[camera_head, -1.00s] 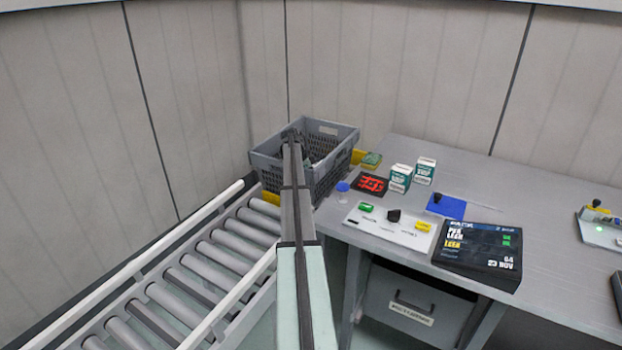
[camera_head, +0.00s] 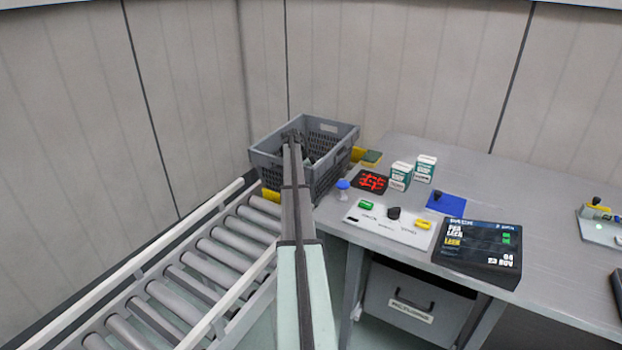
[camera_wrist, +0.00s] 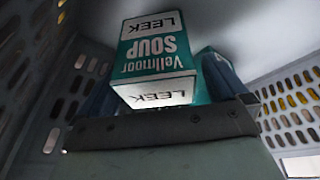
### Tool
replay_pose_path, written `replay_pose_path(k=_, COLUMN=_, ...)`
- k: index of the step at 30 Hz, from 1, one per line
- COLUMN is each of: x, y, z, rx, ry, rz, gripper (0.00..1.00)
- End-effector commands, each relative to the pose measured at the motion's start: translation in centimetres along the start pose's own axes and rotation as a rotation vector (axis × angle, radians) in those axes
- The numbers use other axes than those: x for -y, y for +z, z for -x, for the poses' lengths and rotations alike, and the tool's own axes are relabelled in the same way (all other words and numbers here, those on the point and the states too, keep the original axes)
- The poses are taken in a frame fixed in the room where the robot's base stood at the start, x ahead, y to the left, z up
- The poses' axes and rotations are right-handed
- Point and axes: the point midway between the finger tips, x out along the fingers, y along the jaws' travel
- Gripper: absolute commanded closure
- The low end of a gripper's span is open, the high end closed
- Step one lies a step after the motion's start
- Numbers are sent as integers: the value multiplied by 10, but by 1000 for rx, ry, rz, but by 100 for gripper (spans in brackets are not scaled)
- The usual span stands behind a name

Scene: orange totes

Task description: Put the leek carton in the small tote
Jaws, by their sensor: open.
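The leek carton (camera_wrist: 155,60), a teal and white box printed "Vellmoor SOUP LEEK", appears upside down in the wrist view, inside the grey slotted tote (camera_wrist: 35,95). My gripper (camera_wrist: 165,88) is open, with a dark finger on each side of the carton's near end. Whether the fingers touch the carton is unclear. Another teal shape shows behind the right finger. In the head view the grey tote (camera_head: 345,150) stands beyond the rollers, and my gripper (camera_head: 293,138) is over or inside it, mostly hiding its contents.
A roller conveyor (camera_head: 215,255) runs to the tote's left front. On the grey table (camera_head: 560,260) stand two green and white cartons (camera_head: 400,176), a control panel (camera_head: 385,228), a black display box (camera_head: 478,260) and a blue pad (camera_head: 446,205). The table's far right middle is mostly clear.

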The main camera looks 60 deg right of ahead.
Motion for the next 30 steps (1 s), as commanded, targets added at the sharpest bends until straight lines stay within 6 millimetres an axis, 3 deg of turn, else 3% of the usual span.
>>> replay_pose_path(k=7, x=0, y=-1, z=3, rx=0, ry=0, rz=0, gripper=0)
replay_pose_path(k=11, x=0, y=-5, z=15, rx=0, ry=-2, rz=0, gripper=0)
replay_pose_path(k=24, x=1, y=-5, z=97, rx=0, ry=-2, rz=0, gripper=0)
replay_pose_path(k=30, x=0, y=-4, z=121, rx=0, ry=-1, rz=0, gripper=0)
